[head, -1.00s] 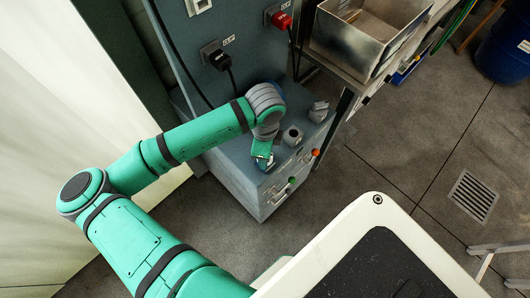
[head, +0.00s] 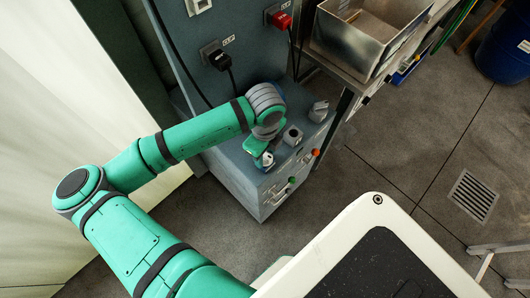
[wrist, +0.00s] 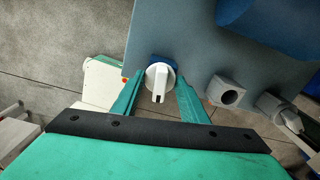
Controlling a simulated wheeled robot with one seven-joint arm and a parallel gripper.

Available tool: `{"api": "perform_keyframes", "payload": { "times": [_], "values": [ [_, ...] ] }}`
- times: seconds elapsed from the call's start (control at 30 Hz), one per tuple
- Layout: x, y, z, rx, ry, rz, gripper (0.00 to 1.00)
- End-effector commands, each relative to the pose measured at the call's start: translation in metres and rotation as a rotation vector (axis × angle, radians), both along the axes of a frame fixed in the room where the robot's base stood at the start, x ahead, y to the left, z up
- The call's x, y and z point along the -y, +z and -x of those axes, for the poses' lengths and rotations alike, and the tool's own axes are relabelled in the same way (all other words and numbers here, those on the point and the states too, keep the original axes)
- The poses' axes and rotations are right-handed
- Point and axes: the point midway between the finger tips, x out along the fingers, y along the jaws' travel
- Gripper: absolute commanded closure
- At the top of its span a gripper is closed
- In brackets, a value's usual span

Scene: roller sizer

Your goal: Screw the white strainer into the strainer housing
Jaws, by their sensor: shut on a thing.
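The white strainer (wrist: 159,82) has a round face with a raised grip bar. In the wrist view it lies between the two green fingers of my gripper (wrist: 159,88), which is shut on it. A dark blue collar (wrist: 158,58) shows just behind the strainer, at the edge of the blue-grey machine; I take it for the strainer housing. How deep the strainer sits in it is hidden. In the head view my gripper (head: 259,154) is low over the machine's lower block, with the white strainer (head: 267,158) showing beside it.
Grey fittings stand beside the strainer on the block, one with an open bore (head: 292,135) and one farther back (head: 318,110). Green and orange buttons (head: 315,152) are on the block's front. A metal bin (head: 362,40) is at upper right.

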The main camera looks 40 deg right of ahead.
Motion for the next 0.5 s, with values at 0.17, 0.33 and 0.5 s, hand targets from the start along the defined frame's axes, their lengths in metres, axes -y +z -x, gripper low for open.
{"api": "perform_keyframes", "payload": {
  "times": [0.17, 0.33, 0.5],
  "values": [
    [0.0, -0.0005, 0.0021, -0.004, -0.012, -0.001, 0.91],
    [0.0, -0.0006, 0.0022, -0.004, -0.011, -0.001, 0.53],
    [0.0, -0.0004, 0.0013, -0.003, -0.009, 0.0, 0.39]
  ]
}}
